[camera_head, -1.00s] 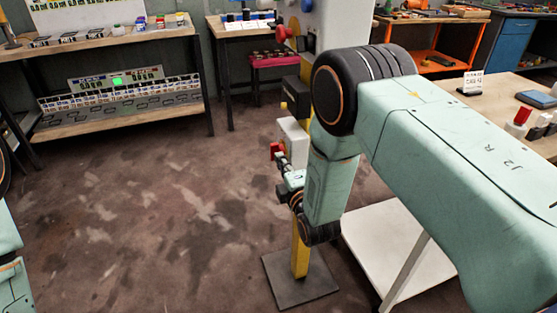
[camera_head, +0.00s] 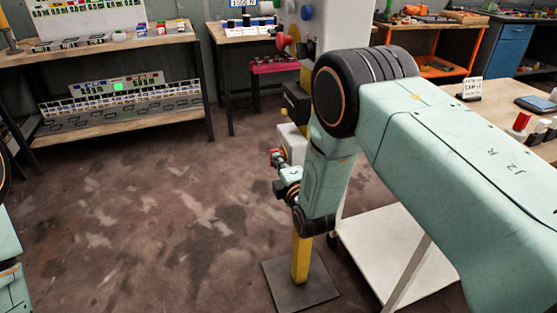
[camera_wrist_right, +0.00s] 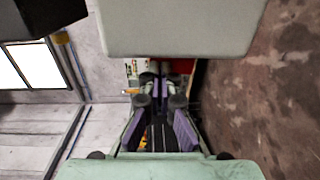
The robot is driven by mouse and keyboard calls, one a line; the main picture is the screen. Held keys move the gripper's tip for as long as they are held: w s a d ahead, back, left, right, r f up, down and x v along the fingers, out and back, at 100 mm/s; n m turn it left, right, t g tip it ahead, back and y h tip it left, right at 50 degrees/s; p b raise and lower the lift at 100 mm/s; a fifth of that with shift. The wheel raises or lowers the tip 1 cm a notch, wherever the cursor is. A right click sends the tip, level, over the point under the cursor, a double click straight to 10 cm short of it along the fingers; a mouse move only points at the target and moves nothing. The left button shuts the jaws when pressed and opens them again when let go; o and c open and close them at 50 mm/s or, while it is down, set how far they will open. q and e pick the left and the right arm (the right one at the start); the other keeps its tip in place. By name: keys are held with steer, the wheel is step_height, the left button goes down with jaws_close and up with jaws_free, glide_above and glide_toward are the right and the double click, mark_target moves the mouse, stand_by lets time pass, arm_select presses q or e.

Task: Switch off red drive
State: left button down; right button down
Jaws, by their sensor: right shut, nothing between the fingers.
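My left gripper is out of view.
A pale cabinet (camera_head: 343,30) with a red knob (camera_head: 284,43) stands behind. A white platform (camera_head: 392,250) stands right of the post's dark base plate (camera_head: 301,283). A shelf unit (camera_head: 120,125) is at left. The floor between is clear.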

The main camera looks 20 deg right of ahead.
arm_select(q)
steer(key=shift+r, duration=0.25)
arm_select(e)
steer(key=shift+r, duration=0.1)
